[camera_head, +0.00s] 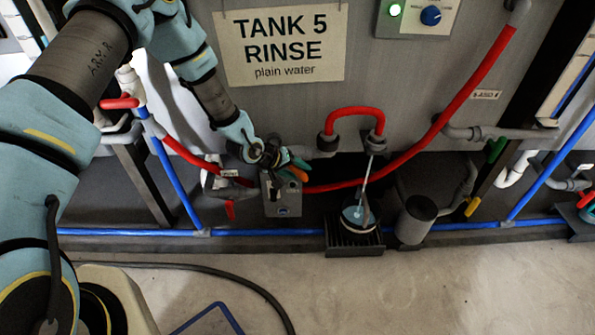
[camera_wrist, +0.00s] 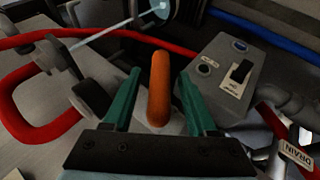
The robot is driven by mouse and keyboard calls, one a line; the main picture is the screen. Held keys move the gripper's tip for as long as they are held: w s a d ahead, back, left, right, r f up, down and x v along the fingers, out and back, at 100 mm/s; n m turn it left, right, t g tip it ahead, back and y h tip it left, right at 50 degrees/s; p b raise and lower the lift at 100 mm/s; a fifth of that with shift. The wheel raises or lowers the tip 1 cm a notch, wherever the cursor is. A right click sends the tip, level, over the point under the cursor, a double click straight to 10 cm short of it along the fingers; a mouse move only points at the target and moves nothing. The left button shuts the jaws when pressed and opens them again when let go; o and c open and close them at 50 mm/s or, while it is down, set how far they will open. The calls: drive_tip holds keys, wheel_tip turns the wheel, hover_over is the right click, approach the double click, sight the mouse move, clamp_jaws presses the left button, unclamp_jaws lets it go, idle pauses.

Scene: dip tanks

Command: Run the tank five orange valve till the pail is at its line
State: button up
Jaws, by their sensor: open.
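The orange valve handle (camera_head: 298,174) is on tank five's pipework, under the "TANK 5 RINSE" sign (camera_head: 284,45). In the wrist view the orange handle (camera_wrist: 159,95) lies between the two green fingers of my gripper (camera_wrist: 159,73). The fingers are spread, with a gap on each side of it. My gripper (camera_head: 284,163) also shows at the handle in the head view. A thin pale stream (camera_head: 367,178) runs from the red hose's outlet down to the pail (camera_head: 353,216). The pail holds pale blue water; its line is too small to make out.
The pail stands on a black slatted stand (camera_head: 340,240). A grey box (camera_head: 283,200) with a switch sits just below my gripper; it shows at right in the wrist view (camera_wrist: 235,75). A dark cylinder (camera_head: 416,220) stands right of the pail. Red hoses and blue pipes run close by.

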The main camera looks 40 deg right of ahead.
drive_tip(key=shift+d, duration=0.1)
drive_tip(key=shift+c, duration=0.3)
clamp_jaws()
